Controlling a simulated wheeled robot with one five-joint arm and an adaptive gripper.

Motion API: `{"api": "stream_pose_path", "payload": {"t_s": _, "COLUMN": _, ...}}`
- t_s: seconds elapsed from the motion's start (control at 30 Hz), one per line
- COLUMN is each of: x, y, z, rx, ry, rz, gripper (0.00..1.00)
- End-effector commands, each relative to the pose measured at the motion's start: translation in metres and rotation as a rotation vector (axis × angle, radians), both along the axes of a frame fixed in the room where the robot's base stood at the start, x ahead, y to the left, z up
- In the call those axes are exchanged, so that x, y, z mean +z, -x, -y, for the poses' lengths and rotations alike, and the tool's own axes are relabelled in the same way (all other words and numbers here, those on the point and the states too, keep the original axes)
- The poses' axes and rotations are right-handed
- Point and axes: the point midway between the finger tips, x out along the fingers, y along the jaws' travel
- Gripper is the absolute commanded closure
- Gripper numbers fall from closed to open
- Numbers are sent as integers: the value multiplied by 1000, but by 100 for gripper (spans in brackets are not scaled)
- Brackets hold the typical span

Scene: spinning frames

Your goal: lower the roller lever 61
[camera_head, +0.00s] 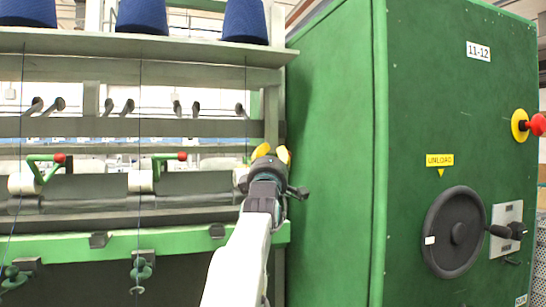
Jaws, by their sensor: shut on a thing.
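My gripper (271,153), with yellow fingertips, is at the right end of the spinning frame, in front of the rightmost white roller (240,175). It is closed on a lever there, which the fingers and wrist hide almost wholly; its number cannot be read. Two other roller levers, green with red knobs, show to the left: one at the far left (42,167) and one in the middle (163,164). Both stand up over their rollers with the knob to the right. I cannot tell the angle of the held lever.
A large green cabinet (335,160) stands close on the right of my gripper, with a black handwheel (454,232) and a red knob (538,124). Blue yarn cones (142,15) stand on the shelf above. Thin yarns hang down in front of the rollers.

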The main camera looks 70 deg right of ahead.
Motion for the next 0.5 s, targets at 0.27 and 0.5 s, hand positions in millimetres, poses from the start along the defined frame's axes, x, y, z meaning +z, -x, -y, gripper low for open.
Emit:
{"api": "stream_pose_path", "payload": {"t_s": 0.27, "x": -11, "y": 0, "z": 5, "rx": -1, "ry": -25, "rz": -2, "gripper": 100}}
{"api": "stream_pose_path", "payload": {"t_s": 0.5, "x": -10, "y": 0, "z": 5, "rx": -1, "ry": -23, "rz": -3, "gripper": 59}}
